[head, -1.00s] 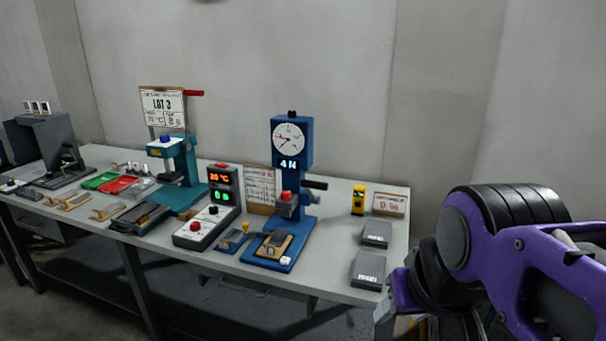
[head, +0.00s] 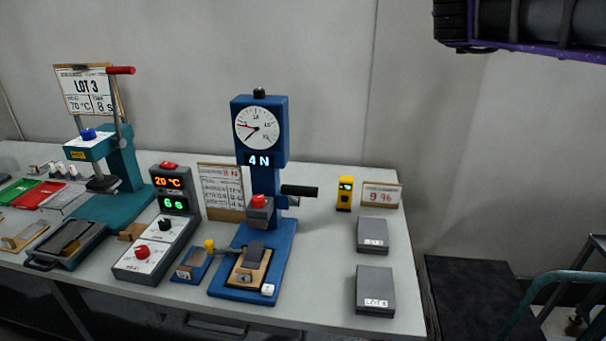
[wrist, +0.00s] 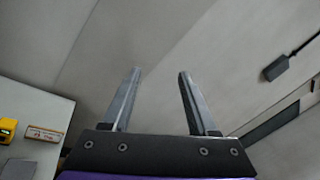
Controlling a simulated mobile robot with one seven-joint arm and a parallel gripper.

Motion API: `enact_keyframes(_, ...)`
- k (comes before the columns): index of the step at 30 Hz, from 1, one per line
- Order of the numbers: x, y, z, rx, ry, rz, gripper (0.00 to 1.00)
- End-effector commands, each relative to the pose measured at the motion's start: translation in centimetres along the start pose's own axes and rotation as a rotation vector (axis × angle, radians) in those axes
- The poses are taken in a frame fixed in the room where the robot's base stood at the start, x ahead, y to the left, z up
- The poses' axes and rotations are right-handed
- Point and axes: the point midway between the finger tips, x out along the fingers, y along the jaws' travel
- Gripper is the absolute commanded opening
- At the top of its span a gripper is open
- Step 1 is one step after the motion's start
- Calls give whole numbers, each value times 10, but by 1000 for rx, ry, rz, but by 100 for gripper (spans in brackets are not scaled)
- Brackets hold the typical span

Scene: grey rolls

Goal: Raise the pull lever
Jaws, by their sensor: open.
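A blue stand with a round dial (head: 262,140) and a "4 N" display stands on the bench in the head view. A lever with a black grip (head: 300,192) sticks out from its right side, about level. A teal press (head: 125,165) at the left has a lever with a red grip (head: 121,70) at its top. I cannot tell by label which is the pull lever. My gripper (wrist: 158,85) is open and empty in the wrist view, its two fingers pointing toward bare wall, away from both levers. The fingers are out of the head view.
On the grey bench (head: 325,290), a control box (head: 158,235) stands left of the blue stand. Two grey blocks (head: 374,290), a yellow device (head: 345,193) and a "9 96" card (head: 381,195) lie to its right. A dark cart stands beyond the bench's right end.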

Motion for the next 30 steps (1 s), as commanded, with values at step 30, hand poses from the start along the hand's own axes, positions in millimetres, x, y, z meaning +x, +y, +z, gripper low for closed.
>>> enact_keyframes(30,-6,-32,12,540,169,-342,59)
